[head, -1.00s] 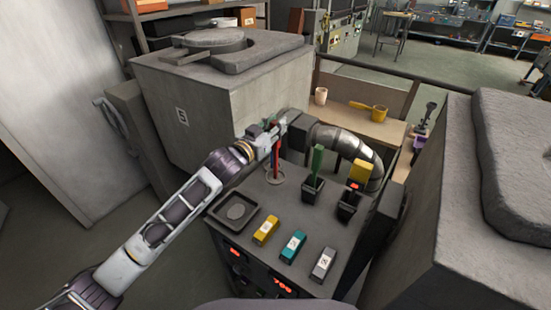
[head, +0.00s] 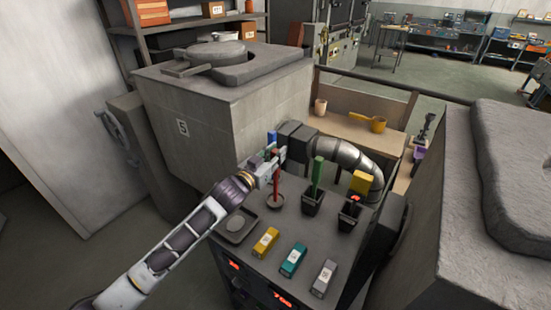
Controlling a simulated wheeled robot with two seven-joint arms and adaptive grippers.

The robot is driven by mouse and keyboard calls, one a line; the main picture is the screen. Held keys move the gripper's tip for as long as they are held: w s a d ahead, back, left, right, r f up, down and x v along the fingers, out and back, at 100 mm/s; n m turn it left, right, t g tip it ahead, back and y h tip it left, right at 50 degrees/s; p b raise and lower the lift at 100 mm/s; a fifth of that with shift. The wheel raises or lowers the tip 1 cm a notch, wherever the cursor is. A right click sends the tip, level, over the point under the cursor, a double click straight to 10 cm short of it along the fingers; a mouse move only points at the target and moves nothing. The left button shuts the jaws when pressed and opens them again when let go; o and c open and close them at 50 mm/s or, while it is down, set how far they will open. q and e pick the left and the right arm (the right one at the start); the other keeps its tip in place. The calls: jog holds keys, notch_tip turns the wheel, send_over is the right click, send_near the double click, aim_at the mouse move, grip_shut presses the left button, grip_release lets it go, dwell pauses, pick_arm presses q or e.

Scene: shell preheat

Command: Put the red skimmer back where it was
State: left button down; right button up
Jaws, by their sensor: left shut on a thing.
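The red skimmer (head: 276,186) is upright over the control box top, its thin red handle between the fingers of my left gripper (head: 277,160). My left gripper is shut on this handle, and its arm reaches in from the lower left. A round, dish-like part (head: 275,202) shows at the handle's lower end. I cannot tell whether it is the skimmer's head or a holder, nor whether it touches the box. My right gripper is not in view.
A dark cup (head: 312,205) with a green handle and another dark cup (head: 348,219) stand to the right. A pipe (head: 345,158) curves behind.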

pick_arm(q)
jog(key=shift+f, duration=0.75)
jog(key=c, duration=1.6)
grip_release()
jog(key=o, duration=0.4)
jog(key=shift+s+a, duration=0.1)
jog(key=shift+s, duration=0.05)
jog(key=v, duration=1.1)
jog(key=shift+s+a+b, duration=0.2)
jog(key=shift+s+b, duration=0.05)
jog(key=shift+b, duration=0.15)
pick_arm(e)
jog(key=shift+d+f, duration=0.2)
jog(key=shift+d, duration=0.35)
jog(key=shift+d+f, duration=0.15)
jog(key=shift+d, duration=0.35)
